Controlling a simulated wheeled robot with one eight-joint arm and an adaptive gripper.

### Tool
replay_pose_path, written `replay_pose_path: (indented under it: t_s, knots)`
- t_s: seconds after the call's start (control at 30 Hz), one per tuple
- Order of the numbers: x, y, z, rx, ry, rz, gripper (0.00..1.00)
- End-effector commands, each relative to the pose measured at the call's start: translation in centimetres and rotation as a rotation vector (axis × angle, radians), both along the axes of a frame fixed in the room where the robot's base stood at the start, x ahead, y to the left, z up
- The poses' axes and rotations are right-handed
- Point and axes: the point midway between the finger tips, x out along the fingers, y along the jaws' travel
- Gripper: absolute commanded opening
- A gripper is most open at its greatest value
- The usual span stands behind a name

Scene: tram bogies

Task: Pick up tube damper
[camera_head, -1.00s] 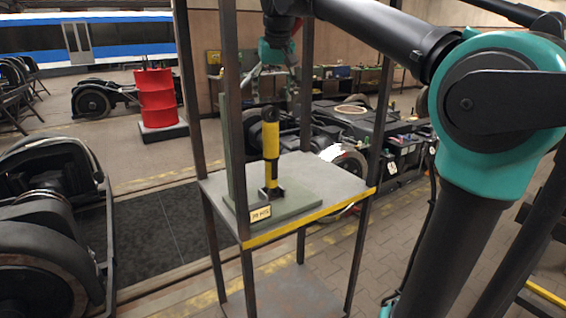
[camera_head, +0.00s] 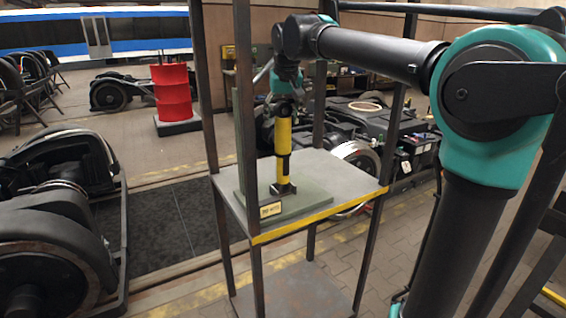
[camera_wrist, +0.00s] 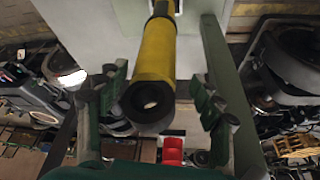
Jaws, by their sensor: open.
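The tube damper (camera_head: 283,150) is a yellow cylinder with black ends. It stands upright on a grey-green base plate (camera_head: 303,207) on the metal shelf stand. In the wrist view the damper (camera_wrist: 156,50) runs away from the camera, its black ring-shaped top end nearest. My gripper (camera_wrist: 160,108) is open, with one finger on each side of the damper's top end and visible gaps between. In the head view my gripper (camera_head: 285,95) is just above the damper's top, partly hidden by my arm.
A red barrel (camera_head: 172,92) stands behind left. Bogies (camera_head: 45,225) stand at left and behind.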

Motion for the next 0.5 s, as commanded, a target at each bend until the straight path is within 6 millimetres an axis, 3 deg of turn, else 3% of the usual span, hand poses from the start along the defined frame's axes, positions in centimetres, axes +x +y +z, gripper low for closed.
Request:
replay_pose_path:
  t_s: [0.3,0.5]
  knots:
    - [1.4,-0.3,-3.8,0.000,0.000,-0.001,0.67]
    - [1.8,-0.1,-4.9,0.000,0.000,-0.001,0.67]
